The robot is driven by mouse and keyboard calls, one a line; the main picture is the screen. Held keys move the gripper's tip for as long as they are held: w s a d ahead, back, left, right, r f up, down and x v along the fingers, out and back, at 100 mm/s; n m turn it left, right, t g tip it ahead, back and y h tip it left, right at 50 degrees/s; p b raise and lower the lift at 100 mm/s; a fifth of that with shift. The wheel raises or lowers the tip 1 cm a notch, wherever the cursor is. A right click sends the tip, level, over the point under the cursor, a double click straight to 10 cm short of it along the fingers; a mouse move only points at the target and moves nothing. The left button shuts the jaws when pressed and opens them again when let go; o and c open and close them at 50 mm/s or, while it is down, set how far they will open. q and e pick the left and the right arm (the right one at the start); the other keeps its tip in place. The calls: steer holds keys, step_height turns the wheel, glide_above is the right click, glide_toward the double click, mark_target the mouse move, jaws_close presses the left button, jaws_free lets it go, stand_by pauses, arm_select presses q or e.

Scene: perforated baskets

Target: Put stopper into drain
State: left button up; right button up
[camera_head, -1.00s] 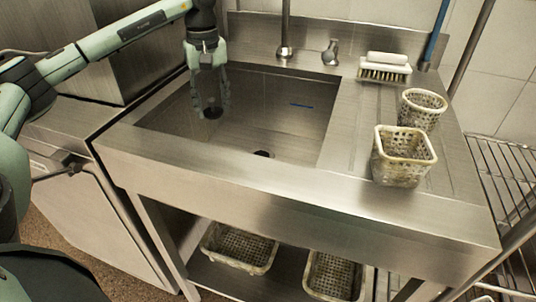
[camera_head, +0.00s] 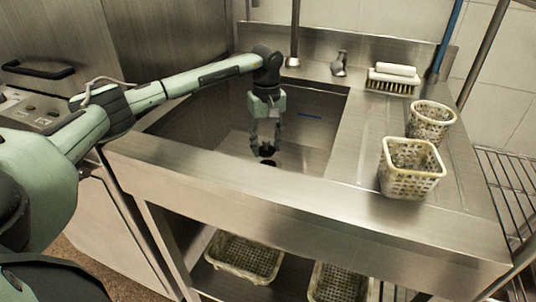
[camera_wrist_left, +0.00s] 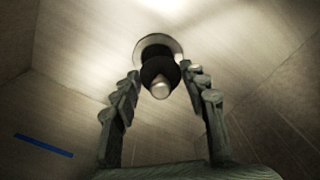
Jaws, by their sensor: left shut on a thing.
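The black stopper (camera_head: 267,150) with a light metal knob is held between the fingertips of my left gripper (camera_head: 265,147), inside the sink basin. The wrist view shows the stopper (camera_wrist_left: 158,71) between the two fingers of the left gripper (camera_wrist_left: 162,77). The drain (camera_head: 269,162) is a dark hole in the basin floor, just below the stopper in the head view. In the wrist view the drain's pale metal ring (camera_wrist_left: 146,44) shows behind the stopper, which covers much of it. I cannot tell the exact gap between them. My right gripper is not in view.
The steel sink (camera_head: 215,178) has a raised front rim. A faucet post (camera_head: 294,40) and a tap (camera_head: 339,64) stand at the back. A brush (camera_head: 392,81) and two perforated baskets (camera_head: 411,170) (camera_head: 431,122) sit on the right drainboard.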

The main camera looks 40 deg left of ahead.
mark_target(268, 150)
arm_select(q)
steer(key=shift+w+d+f, duration=0.1)
steer(key=shift+d+f, duration=0.05)
steer(key=shift+f, duration=0.3)
step_height(268, 150, down, 2)
steer(key=shift+f, duration=0.7)
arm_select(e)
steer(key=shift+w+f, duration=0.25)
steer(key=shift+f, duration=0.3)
arm_select(q)
steer(key=shift+f, duration=0.1)
